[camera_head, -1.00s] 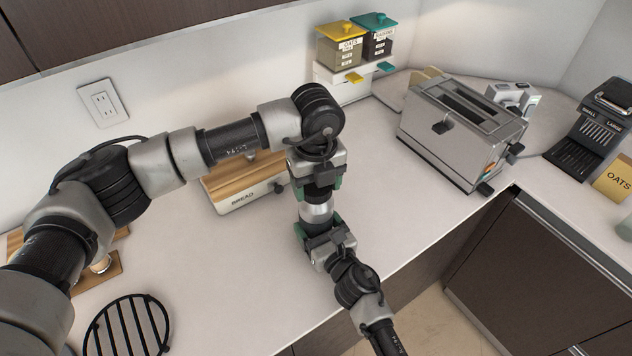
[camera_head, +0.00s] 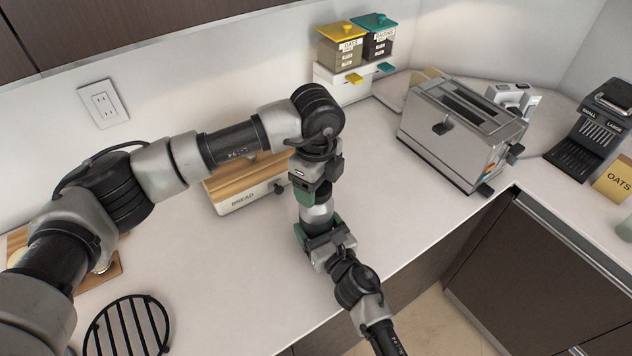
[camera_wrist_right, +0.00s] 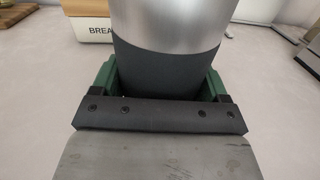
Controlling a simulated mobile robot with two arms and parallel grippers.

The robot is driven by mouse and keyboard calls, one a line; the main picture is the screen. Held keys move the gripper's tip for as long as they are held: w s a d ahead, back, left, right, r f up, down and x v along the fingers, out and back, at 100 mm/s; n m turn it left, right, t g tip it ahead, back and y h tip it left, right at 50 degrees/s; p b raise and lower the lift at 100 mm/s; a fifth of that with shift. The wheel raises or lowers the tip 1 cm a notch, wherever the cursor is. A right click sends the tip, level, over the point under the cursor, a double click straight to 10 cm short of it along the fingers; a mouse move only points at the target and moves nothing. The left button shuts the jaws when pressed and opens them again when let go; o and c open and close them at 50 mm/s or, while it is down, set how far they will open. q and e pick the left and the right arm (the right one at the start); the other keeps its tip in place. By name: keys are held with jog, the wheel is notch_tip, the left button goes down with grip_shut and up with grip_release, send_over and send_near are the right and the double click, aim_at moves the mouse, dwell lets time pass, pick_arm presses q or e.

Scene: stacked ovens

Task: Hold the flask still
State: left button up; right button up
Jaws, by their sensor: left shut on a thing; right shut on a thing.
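The flask (camera_head: 317,213) is a silver cylinder with a dark band, held between my two grippers over the counter. My left gripper (camera_head: 315,194) comes down from above and is shut on its upper end. My right gripper (camera_head: 318,229) comes up from the front right and is shut on its lower part. In the right wrist view the flask (camera_wrist_right: 168,28) fills the top middle, silver above and dark grey below. The green fingers of the right gripper (camera_wrist_right: 165,84) sit on both sides of the dark part. The flask's top is hidden by the left gripper.
A bread box (camera_head: 243,200) stands behind the grippers. Labelled canisters (camera_head: 343,50) stand at the back. A black round rack (camera_head: 127,328) lies front left. The counter's middle is clear.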

pick_arm(q)
jog(key=shift+r, duration=0.2)
jog(key=shift+r, duration=0.95)
pick_arm(e)
jog(key=shift+f, duration=0.1)
pick_arm(q)
jog(key=shift+r, duration=0.1)
jog(key=shift+r, duration=1.9)
pick_arm(e)
jog(key=o, duration=1.7)
jog(key=shift+s+d, duration=0.1)
